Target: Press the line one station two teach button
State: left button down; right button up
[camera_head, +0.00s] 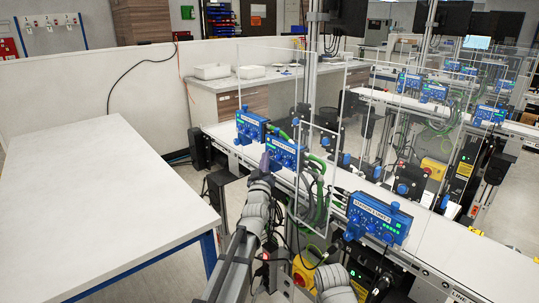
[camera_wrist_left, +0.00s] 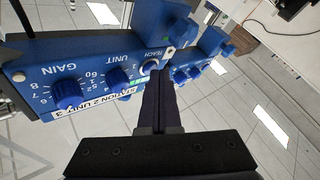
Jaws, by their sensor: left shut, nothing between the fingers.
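A blue control box (camera_head: 284,153) is mounted on the near edge of the belt line in the head view. In the left wrist view this blue box (camera_wrist_left: 100,60) fills the upper left, with GAIN and UNIT knobs. The teach button (camera_wrist_left: 151,67) sits at the box's right end, under the word TEACH. My left gripper (camera_head: 265,161) is shut and empty, its dark fingertips (camera_wrist_left: 163,72) close beside the button. I cannot tell whether they touch it. My right gripper is out of view.
More blue boxes stand on the line: one to the left (camera_head: 251,125) and one nearer right (camera_head: 378,220). Clear panels (camera_head: 330,130) and green cables (camera_head: 318,192) are close by. A bare white table (camera_head: 95,205) is at left.

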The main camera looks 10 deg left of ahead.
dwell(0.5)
pick_arm(q)
jog(key=shift+s+a, duration=0.4)
jog(key=shift+s, duration=0.15)
jog(key=s+a, duration=0.1)
jog(key=s, duration=0.1)
jog(key=s+a, duration=0.2)
dwell(0.5)
dwell(0.5)
